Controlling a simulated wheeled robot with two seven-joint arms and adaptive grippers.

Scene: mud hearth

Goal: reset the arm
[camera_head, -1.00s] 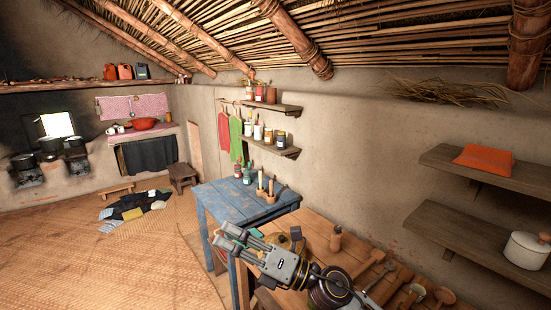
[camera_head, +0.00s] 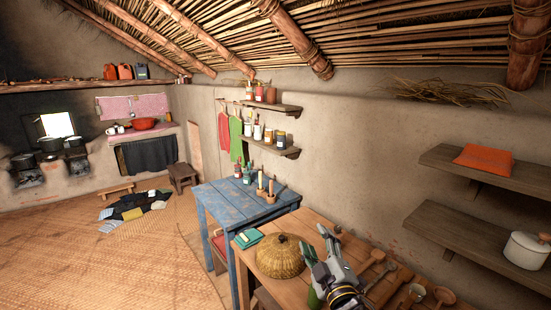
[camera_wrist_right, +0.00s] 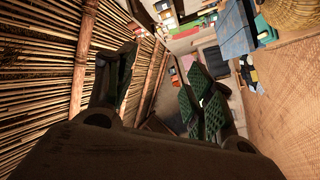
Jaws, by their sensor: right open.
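My right gripper (camera_head: 316,239) is raised over the wooden table, with its fingers pointing up and away in the head view. It is open and holds nothing that I can see. In the right wrist view its two dark fingers (camera_wrist_right: 160,85) stand wide apart with empty space between them. A woven domed basket (camera_head: 280,257) sits on the wooden table (camera_head: 284,294), to the left of the gripper. My left gripper is not in view.
A teal folded item (camera_head: 248,238) lies near the wooden table's left corner. Wooden utensils (camera_head: 410,295) lie to the right of my arm. A blue table (camera_head: 231,203) stands beyond, with bottles on it. Wall shelves (camera_head: 480,177) are at the right. The woven floor at left is open.

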